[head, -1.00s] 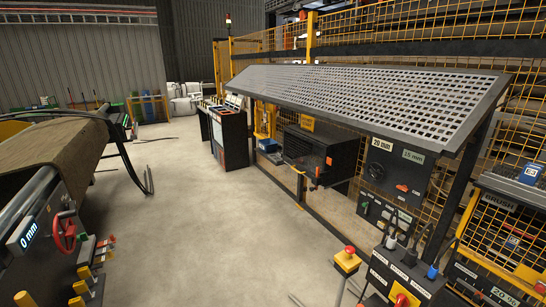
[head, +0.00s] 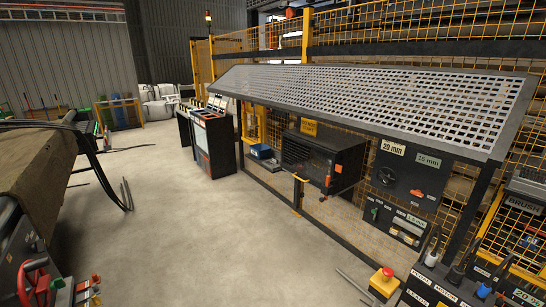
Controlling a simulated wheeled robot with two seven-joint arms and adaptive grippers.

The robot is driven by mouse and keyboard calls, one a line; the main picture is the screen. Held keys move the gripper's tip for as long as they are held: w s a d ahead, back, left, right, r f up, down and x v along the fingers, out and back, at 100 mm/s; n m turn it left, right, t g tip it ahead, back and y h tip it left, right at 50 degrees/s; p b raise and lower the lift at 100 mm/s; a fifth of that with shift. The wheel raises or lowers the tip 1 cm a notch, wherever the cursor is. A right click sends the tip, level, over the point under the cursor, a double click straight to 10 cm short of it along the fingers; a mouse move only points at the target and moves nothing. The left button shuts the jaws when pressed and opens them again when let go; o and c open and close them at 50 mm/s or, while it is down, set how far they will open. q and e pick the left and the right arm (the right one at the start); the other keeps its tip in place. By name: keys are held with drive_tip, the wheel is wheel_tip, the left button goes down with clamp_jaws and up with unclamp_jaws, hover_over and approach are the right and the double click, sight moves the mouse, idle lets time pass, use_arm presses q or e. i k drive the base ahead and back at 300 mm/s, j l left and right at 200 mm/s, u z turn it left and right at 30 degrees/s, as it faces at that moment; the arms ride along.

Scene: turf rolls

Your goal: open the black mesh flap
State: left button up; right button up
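A black box (head: 345,172) is mounted on the yellow mesh fence, under a grey perforated canopy. Its front is a dark mesh panel (head: 303,158), which looks like the black mesh flap and appears closed. A small orange part (head: 328,181) shows at the panel's right edge. What is behind the mesh is too dark to make out. Neither of my grippers is in the head view.
The grey perforated canopy (head: 380,105) overhangs the box. A control desk (head: 208,138) stands left of it. A yellow-and-black post (head: 298,194) stands in front. A red emergency button (head: 387,272) is at lower right. A brown turf roll (head: 35,165) is at left. The floor between is clear.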

sight(336, 167)
drive_tip(key=i+j+z, duration=0.2)
drive_tip(key=i+j, duration=0.45)
drive_tip(key=i+j+z, duration=0.1)
drive_tip(key=i+j, duration=0.15)
drive_tip(key=i, duration=0.15)
drive_tip(key=i+j+z, duration=0.1)
drive_tip(key=i+j, duration=0.15)
drive_tip(key=i, duration=0.2)
drive_tip(key=i+z, duration=0.1)
drive_tip(key=i, duration=0.4)
drive_tip(key=i+j+z, duration=0.1)
drive_tip(key=i, duration=0.4)
drive_tip(key=i+l, duration=0.2)
drive_tip(key=i, duration=0.15)
drive_tip(key=i+l, duration=0.15)
drive_tip(key=i, duration=0.2)
drive_tip(key=z, duration=0.05)
